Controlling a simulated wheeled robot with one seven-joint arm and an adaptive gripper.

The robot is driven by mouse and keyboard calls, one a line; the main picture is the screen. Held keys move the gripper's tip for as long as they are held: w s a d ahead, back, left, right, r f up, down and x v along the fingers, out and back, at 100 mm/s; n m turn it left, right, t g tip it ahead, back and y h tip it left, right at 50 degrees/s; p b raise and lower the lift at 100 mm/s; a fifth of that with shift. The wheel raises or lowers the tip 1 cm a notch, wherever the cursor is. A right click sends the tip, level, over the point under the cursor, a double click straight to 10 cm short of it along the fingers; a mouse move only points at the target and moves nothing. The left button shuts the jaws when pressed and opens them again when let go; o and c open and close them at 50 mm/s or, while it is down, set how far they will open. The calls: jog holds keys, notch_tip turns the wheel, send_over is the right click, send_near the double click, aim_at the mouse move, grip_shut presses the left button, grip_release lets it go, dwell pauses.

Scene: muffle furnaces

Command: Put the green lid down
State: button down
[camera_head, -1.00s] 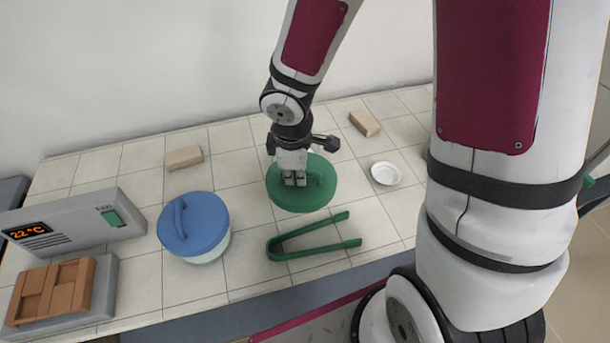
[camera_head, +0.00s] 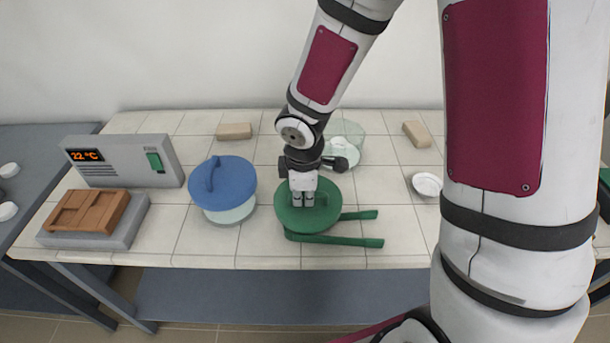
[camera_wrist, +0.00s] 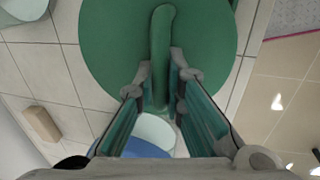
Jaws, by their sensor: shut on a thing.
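The round green lid (camera_head: 325,220) is in my gripper in the head view, above the tiled table and partly over the green tongs. In the wrist view the lid (camera_wrist: 110,50) fills the upper middle. Its bar handle (camera_wrist: 161,40) runs between the two fingertips. My gripper (camera_head: 303,203) is shut on this handle; the fingertips also show in the wrist view (camera_wrist: 160,80). The lid looks about level. I cannot tell the exact gap between lid and table.
Green tongs (camera_head: 340,241) lie at the table's front edge. A blue-lidded jar (camera_head: 230,213) stands left. An open glass jar (camera_head: 347,143) stands behind my gripper. A white dish (camera_head: 427,185) lies right. A controller (camera_head: 120,163) and brown block (camera_head: 90,212) are far left.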

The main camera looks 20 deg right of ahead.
jog(key=w, duration=0.3)
jog(key=w+d, duration=0.1)
jog(key=w, duration=0.2)
jog(key=w+f, duration=0.1)
jog(key=w, duration=0.2)
jog(key=shift+w+d, duration=0.15)
jog(key=shift+w, duration=0.1)
jog(key=shift+s+x, duration=0.15)
jog(key=shift+x, duration=0.7)
jog(key=shift+s+x, duration=0.15)
jog(key=shift+x, duration=0.65)
jog(key=shift+f, duration=0.15)
jog(key=c, duration=1.7)
grip_release()
jog(key=shift+f, duration=0.1)
